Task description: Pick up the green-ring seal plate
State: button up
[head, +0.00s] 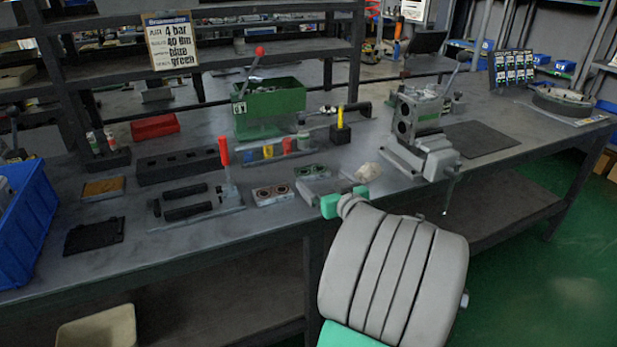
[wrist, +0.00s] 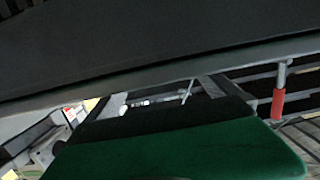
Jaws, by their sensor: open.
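The green-ring seal plate (head: 311,171) is a small grey plate with two green-edged rings. It lies on the workbench (head: 88,264) in the head view, at the back edge of a clear-looking grey block. A similar plate with reddish-brown rings (head: 271,194) lies to its front left. My arm rises in front of the bench, with its teal-and-grey end piece just below and right of the plates. I cannot make out my gripper's fingers in either view. The seal plate is not recognisable in the wrist view.
A red-handled lever fixture (head: 224,152) stands left of the plates. A green box (head: 268,110) stands behind them, and a grey valve block in a vise (head: 418,135) to the right. A pale lump (head: 368,172) lies close by. The wrist view shows a red handle (wrist: 278,104).

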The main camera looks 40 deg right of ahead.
aim_at(314, 173)
jog(key=x, duration=0.5)
jog(key=shift+w+d+f, duration=0.1)
jog(key=shift+w+f, duration=0.05)
jog(key=shift+w, duration=0.1)
jog(key=shift+c, duration=0.2)
jog(key=c, duration=1.3)
